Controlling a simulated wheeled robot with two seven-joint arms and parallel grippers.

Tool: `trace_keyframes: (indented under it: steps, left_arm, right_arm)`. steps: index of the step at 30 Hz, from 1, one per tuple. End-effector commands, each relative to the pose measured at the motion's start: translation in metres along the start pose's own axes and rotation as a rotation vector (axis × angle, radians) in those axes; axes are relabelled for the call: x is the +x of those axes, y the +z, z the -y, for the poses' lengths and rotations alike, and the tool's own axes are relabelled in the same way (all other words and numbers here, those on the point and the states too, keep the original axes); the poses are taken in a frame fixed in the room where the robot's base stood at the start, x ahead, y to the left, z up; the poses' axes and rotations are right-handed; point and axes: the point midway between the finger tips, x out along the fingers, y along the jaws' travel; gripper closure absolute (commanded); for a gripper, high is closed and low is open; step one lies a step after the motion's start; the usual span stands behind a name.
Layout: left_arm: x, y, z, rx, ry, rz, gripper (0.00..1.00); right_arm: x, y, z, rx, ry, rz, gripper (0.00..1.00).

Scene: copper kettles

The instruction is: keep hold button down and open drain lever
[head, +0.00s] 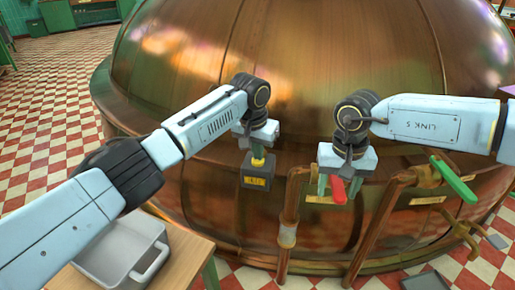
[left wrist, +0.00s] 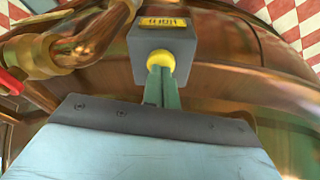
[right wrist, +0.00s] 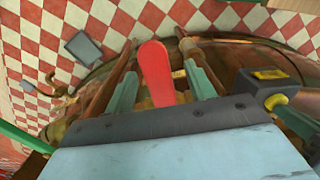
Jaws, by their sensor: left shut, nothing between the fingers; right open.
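The hold button is a yellow knob (head: 258,162) on a dark box (head: 257,180) with a yellow label. My left gripper (head: 258,153) is shut and empty, its fingertips against the knob; the left wrist view shows them meeting the knob (left wrist: 160,63). How far the knob is pressed cannot be told. A red lever (head: 338,191) stands by a copper pipe, and a green lever (head: 453,180) is further right. My right gripper (head: 338,181) is open with its fingers on either side of the red lever; the right wrist view shows the red lever (right wrist: 155,75) between them, apart from both.
The big copper kettle (head: 290,50) fills the background. Copper pipes (head: 375,225) rise in front of it, close to my right gripper. A grey tray (head: 95,262) sits on a wooden table (head: 190,255) at the lower left. Red and white tiled floor (head: 45,120) lies around.

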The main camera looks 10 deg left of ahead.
Motion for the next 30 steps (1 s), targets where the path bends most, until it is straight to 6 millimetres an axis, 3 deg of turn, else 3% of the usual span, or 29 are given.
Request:
trace_keyframes:
  steps: [3, 15, 30]
  left_arm:
    - [0.004, 0.001, 0.000, 0.000, 0.000, 0.000, 1.00]
    - [0.004, 0.001, 0.000, 0.001, -0.001, 0.001, 1.00]
    - [0.004, 0.001, 0.000, 0.001, 0.000, 0.002, 1.00]
  right_arm:
    - [0.000, 0.000, 0.000, 0.000, 0.000, 0.000, 0.47]
    - [0.000, 0.000, 0.000, 0.000, 0.000, 0.000, 0.97]
    - [0.000, -0.002, -0.021, -0.197, -0.001, -0.001, 0.97]
